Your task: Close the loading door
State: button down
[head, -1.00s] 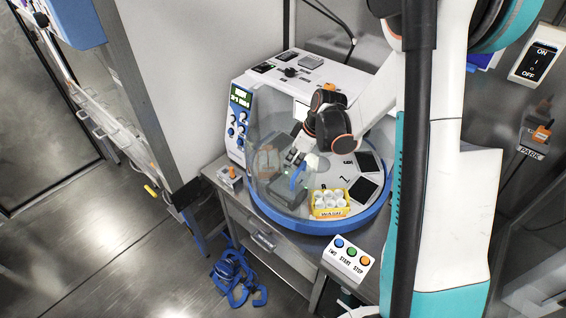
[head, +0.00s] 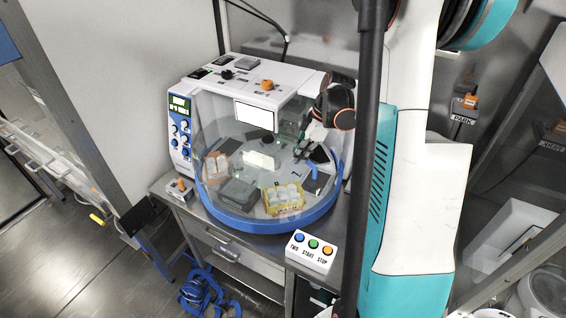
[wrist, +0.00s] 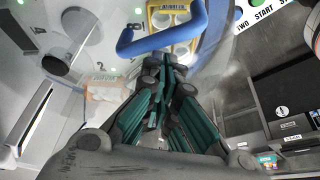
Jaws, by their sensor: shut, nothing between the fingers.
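The loading door (head: 225,165) is a clear curved pane on the round blue-rimmed machine (head: 270,222). It spans the left and front of the chamber, and the yellow wash rack (head: 284,208) shows through it. Its blue handle (head: 313,174) is at the right of the chamber; it also shows as a bent bar in the wrist view (wrist: 172,40). My gripper (head: 302,150) is at the right side of the chamber, close to the handle. In the wrist view my gripper (wrist: 165,65) has its fingers together and empty, right beside the bar. I cannot tell whether they touch.
A button box (head: 311,252) sits on the bench in front of the machine. A small switch box (head: 180,188) is at the left. A blue object (head: 207,292) lies on the floor. A PARK switch (head: 463,118) is on the wall at the right.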

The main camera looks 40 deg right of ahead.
jog(key=w+d+b, duration=0.1)
jog(key=w+d, duration=0.1)
jog(key=d, duration=0.9)
jog(key=shift+w+d+b, duration=0.25)
jog(key=shift+w+b, duration=0.05)
jog(key=shift+w, duration=0.1)
